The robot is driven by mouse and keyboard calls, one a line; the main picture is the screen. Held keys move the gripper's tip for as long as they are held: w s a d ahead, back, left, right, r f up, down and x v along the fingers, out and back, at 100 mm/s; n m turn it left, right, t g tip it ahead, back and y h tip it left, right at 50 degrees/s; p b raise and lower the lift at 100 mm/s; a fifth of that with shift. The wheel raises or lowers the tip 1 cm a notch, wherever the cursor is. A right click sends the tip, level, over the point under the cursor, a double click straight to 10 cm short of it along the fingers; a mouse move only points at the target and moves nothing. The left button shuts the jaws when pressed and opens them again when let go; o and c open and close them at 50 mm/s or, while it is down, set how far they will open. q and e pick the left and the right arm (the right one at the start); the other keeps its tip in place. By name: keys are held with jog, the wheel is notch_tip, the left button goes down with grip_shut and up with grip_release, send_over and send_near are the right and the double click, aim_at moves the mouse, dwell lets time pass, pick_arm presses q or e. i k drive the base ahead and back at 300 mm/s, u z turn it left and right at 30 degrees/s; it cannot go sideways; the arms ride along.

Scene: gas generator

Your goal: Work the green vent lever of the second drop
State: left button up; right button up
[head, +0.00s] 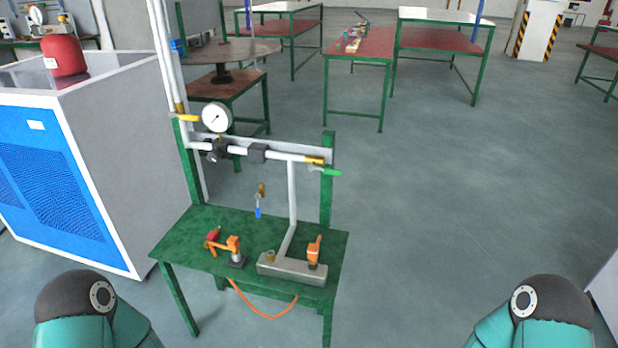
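A green lever (331,172) sits at the right end of the horizontal white pipe, by a brass fitting (315,160). It lies roughly level and points right, just in front of the green upright post. The pipe runs above a small green table (185,245). A white vertical pipe (292,195) drops from it to a grey block (290,268) on the table. Neither gripper is in view. Only the teal and dark joints of my arms show at the bottom left and bottom right, well apart from the lever.
A round pressure gauge (216,117) and a black valve knob (215,150) sit on the pipe. A blue-handled valve (258,208) hangs below. Orange-handled parts (233,245) stand on the table. A blue-fronted cabinet (50,205) is at left.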

aim_at(311, 167)
jog(key=z, duration=0.15)
jog(key=i, duration=0.9)
